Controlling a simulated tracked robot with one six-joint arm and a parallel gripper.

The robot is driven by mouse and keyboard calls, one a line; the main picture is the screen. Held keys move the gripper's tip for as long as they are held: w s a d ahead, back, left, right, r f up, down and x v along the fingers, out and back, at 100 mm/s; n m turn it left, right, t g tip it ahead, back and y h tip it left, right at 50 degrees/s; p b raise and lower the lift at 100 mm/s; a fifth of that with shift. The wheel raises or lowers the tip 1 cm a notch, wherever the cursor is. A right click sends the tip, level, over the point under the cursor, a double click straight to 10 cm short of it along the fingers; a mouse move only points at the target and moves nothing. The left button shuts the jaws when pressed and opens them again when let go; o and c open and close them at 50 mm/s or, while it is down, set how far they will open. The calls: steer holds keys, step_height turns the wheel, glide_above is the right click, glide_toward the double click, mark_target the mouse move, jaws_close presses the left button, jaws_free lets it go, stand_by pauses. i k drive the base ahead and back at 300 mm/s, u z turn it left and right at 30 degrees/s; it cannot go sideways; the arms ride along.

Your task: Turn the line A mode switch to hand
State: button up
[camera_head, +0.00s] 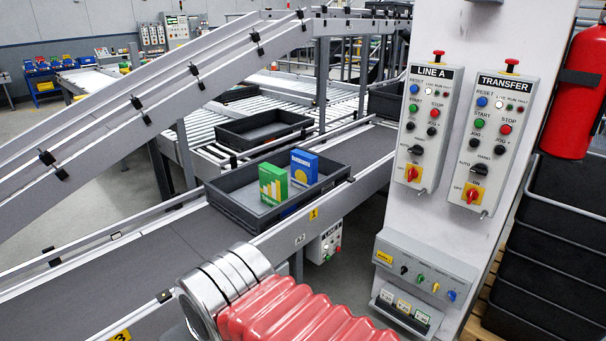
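The LINE A panel (427,128) is a grey box on the left of the white column's face. Its mode switch (416,150) is a small black knob low on the panel, below the jog buttons and above a red-on-yellow rotary switch (412,173). An AUTO label is to the knob's upper left; lettering at its upper right is too small to read surely. The knob seems to lean toward AUTO, but it is too small to be certain. My gripper is not in view. Nothing covers the panel.
A similar TRANSFER panel (498,140) is close on the right. A lower control box (420,275) juts from the column. A red extinguisher (573,100) and black crates (555,250) stand right. A conveyor tray (225,203) holds green and blue boxes. Air before the panel looks clear.

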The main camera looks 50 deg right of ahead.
mark_target(418, 150)
steer(key=z, duration=2.3)
